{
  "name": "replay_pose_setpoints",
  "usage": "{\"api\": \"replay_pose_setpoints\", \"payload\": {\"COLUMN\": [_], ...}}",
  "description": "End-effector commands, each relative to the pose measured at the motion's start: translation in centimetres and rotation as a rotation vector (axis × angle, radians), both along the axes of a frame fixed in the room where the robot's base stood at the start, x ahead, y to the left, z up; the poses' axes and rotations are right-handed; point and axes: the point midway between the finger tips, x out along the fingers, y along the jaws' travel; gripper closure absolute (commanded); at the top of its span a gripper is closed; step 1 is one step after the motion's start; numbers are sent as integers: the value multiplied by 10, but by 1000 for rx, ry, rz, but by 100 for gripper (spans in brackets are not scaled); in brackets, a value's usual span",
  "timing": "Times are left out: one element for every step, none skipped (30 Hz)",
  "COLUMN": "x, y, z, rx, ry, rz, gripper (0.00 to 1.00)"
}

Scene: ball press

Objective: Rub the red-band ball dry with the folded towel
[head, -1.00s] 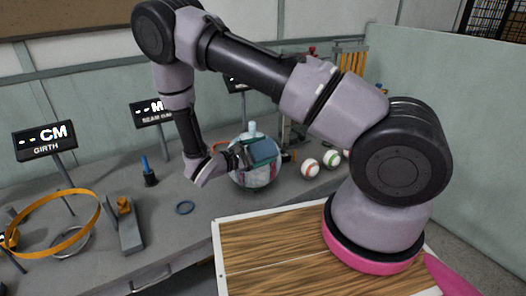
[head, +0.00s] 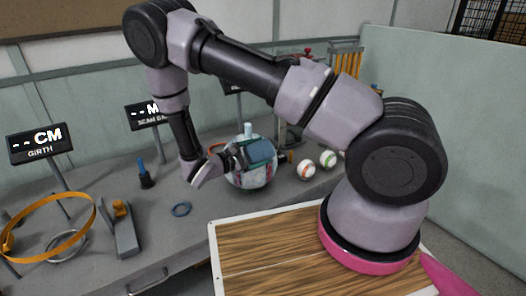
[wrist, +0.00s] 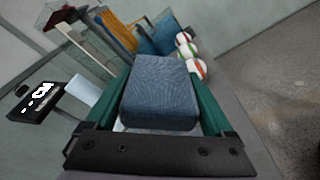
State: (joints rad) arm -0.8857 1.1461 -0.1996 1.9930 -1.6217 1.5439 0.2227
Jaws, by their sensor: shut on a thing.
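My gripper (head: 242,157) is shut on the folded blue towel (wrist: 160,92), which sits between its two green fingers. In the head view the towel (head: 260,151) shows in front of or over a large rounded, glassy thing (head: 252,184) with white and reddish patches; I cannot tell whether they touch. A white ball with an orange-red band (head: 306,170) rests on the grey bench to the right of the towel. A green-band ball (head: 328,158) lies beside it. The wrist view shows these balls beyond the towel, with a third, dark-red-marked ball (wrist: 184,38) farthest away.
A pale cylinder (wrist: 88,90) stands left of the towel in the wrist view. The wooden board (head: 270,245) in front is mostly bare.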

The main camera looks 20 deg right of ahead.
Motion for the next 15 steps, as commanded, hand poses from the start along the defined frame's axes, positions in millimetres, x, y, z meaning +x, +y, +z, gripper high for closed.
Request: {"api": "replay_pose_setpoints", "payload": {"x": [-1,-1,-2,-2,-2,-2,-2,-1,-1,0,0,1,1,2,3], "y": [3,5,6,6,6,6,5,4,3,1,0,-2,-4,-6,-8], "z": [0,0,0,0,0,0,0,0,0,0,0,0,0,0,0], "rx": [0,0,1,1,0,0,0,0,0,-1,-1,-1,-1,-1,-1], "ry": [0,0,0,0,1,1,1,1,1,1,0,1,1,1,1], "rz": [1,1,1,1,1,0,0,0,0,-1,-1,-1,-1,-1,-1], "gripper": [68,68,68,68,68,68,68,68,68,68,68,68,68,68,68]}}
